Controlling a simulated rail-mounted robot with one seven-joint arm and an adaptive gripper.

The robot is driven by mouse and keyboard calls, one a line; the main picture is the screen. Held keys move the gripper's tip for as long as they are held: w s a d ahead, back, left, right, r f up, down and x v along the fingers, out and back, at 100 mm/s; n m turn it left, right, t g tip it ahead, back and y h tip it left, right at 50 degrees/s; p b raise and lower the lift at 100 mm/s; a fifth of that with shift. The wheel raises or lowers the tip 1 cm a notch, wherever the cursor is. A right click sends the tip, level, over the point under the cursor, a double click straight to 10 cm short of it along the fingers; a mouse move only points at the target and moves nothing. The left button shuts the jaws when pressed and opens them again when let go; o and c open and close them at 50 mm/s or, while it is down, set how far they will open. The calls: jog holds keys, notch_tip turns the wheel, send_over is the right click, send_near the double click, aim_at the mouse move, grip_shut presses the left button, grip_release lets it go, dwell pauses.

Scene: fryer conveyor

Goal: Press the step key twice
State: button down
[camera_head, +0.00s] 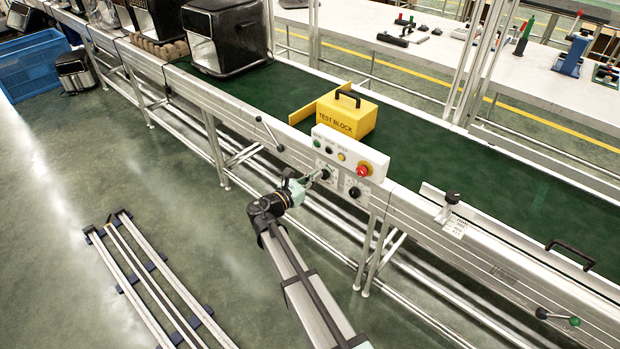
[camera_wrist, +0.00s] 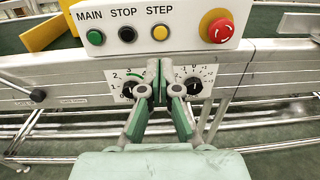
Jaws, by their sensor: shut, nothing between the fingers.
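The step key is a yellow round button (camera_wrist: 159,33) under the word STEP on the white control panel (camera_wrist: 190,12). It also shows in the head view (camera_head: 341,157). On the same panel are a green MAIN button (camera_wrist: 95,37), a black STOP button (camera_wrist: 127,34) and a red emergency knob (camera_wrist: 221,31). My gripper (camera_wrist: 159,66) is shut and empty. Its fingertips are below the yellow button in the wrist view, in front of the rail between two dials. In the head view my gripper (camera_head: 321,175) is just below the panel. I cannot tell its exact gap to the panel.
Two black dials (camera_wrist: 143,92) (camera_wrist: 194,87) sit on the rail below the panel. A yellow test block (camera_head: 347,115) stands on the green belt behind. A lever (camera_head: 268,130) sticks out left of the panel. Metal rails (camera_head: 160,285) lie on the floor.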

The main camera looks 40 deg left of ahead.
aim_at(340, 158)
jog(key=w+p, duration=0.2)
jog(key=w, duration=0.6)
jog(key=shift+w, duration=0.85)
